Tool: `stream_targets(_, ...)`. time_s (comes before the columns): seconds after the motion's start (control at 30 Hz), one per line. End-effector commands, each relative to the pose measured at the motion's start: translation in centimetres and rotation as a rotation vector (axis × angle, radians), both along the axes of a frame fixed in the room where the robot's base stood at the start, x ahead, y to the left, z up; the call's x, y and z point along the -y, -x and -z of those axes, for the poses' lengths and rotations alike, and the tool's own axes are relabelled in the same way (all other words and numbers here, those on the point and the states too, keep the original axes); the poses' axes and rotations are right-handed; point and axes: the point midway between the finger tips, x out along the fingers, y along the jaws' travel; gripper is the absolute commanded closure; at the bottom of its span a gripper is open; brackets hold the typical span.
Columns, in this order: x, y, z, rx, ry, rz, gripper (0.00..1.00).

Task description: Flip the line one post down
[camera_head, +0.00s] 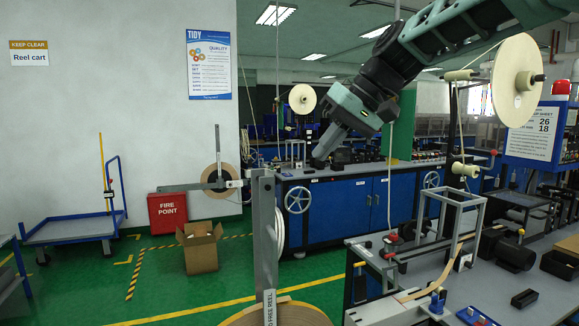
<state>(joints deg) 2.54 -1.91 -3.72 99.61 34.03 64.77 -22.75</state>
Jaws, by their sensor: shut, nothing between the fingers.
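My gripper (322,155) hangs in the upper middle, pointing down and left. Its fingers are together with nothing held, and it is apart from the stands and the benches. A large cream reel (513,80) stands at upper right, with a thin line near it and cream rollers (465,170) on a post below. A grey upright post (264,225) stands in front, over a brown tape reel (245,316) cut off by the bottom edge; its label is only partly readable. I cannot tell which line or post the task names.
A workbench (430,285) with a metal frame and small parts fills the lower right. Blue cabinets (345,208) stand behind.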

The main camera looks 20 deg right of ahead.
Motion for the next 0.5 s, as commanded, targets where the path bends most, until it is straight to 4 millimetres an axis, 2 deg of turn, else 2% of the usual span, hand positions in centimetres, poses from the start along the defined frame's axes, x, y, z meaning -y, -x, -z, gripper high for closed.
stream_targets(0.27,-2.7,-2.1,4.5,-0.004,0.0,0.0,1.0)
stream_targets(0.4,-4.9,-2.0,4.0,-0.001,0.0,-0.003,1.0)
stream_targets(0.5,-5.9,-2.0,4.1,0.0,0.001,-0.001,1.0)
